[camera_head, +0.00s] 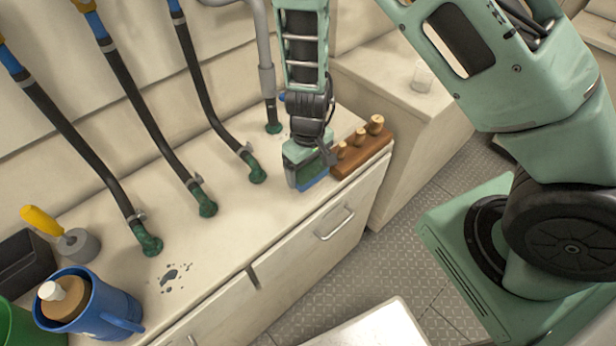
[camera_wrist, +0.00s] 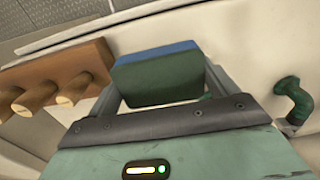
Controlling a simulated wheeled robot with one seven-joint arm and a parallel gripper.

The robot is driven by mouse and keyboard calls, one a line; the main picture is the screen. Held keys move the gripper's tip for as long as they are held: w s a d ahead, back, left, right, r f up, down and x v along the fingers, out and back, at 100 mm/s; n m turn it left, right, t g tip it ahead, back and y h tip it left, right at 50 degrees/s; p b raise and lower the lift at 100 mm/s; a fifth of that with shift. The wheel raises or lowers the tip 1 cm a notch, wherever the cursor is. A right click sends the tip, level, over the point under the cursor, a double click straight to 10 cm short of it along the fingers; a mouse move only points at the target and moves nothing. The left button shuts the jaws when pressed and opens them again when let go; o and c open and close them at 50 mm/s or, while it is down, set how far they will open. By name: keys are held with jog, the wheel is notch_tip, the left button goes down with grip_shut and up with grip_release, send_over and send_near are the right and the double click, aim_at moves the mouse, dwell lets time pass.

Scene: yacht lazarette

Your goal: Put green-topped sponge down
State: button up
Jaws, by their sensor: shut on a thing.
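The green-topped sponge (camera_wrist: 158,80) is dark green with a blue layer at its far edge. In the wrist view it sits between the two fingers of my gripper (camera_wrist: 160,88), which is shut on it. In the head view the sponge (camera_head: 315,180) shows partly below my gripper (camera_head: 308,172), low over the right part of the cream counter (camera_head: 215,235), close to its front edge. I cannot tell whether the sponge touches the counter. My gripper hides part of the sponge in the head view.
A wooden block with pegs (camera_head: 362,157) stands right beside my gripper. Dark hoses with green fittings (camera_head: 257,172) rise behind and to the left. A blue mug (camera_head: 95,305), a yellow-handled tool (camera_head: 75,245) and dark spots (camera_head: 175,275) are farther left. The counter middle is mostly clear.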

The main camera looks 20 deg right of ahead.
aim_at(308, 177)
jog(key=shift+f, duration=1.85)
jog(key=shift+b, duration=0.3)
jog(key=shift+f, duration=0.2)
jog(key=o, duration=0.7)
jog(key=shift+r, duration=0.15)
